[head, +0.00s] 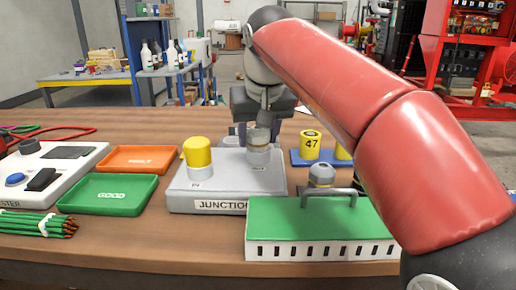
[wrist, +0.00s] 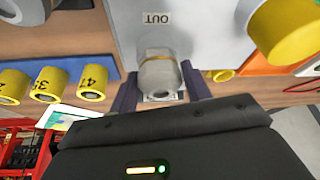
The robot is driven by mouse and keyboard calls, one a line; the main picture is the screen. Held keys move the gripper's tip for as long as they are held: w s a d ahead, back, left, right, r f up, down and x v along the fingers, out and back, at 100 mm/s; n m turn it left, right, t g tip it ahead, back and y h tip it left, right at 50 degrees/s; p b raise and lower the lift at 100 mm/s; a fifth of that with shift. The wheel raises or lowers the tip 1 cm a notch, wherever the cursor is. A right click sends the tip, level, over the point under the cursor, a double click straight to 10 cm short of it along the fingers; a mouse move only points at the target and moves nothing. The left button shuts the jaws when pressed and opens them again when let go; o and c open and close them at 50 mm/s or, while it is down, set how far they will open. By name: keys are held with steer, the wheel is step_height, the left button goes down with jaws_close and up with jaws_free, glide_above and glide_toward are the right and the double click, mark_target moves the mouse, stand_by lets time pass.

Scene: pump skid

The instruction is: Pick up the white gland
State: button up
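A yellow cap (head: 197,153) stands on the box. Yellow numbered cylinders (head: 311,144) stand on a blue base (head: 300,159) to the right. A green-topped box (head: 315,222) is in front; orange (head: 137,160) and green (head: 108,196) trays lie left. Bare bench (head: 120,250) runs along the front.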

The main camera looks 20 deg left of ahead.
mark_target(258, 128)
steer(key=c, duration=0.7)
steer(key=shift+r, duration=0.1)
step_height(258, 128, up, 8)
steer(key=shift+f+p, duration=0.15)
steer(key=shift+p, duration=0.9)
steer(key=shift+r, duration=1.05)
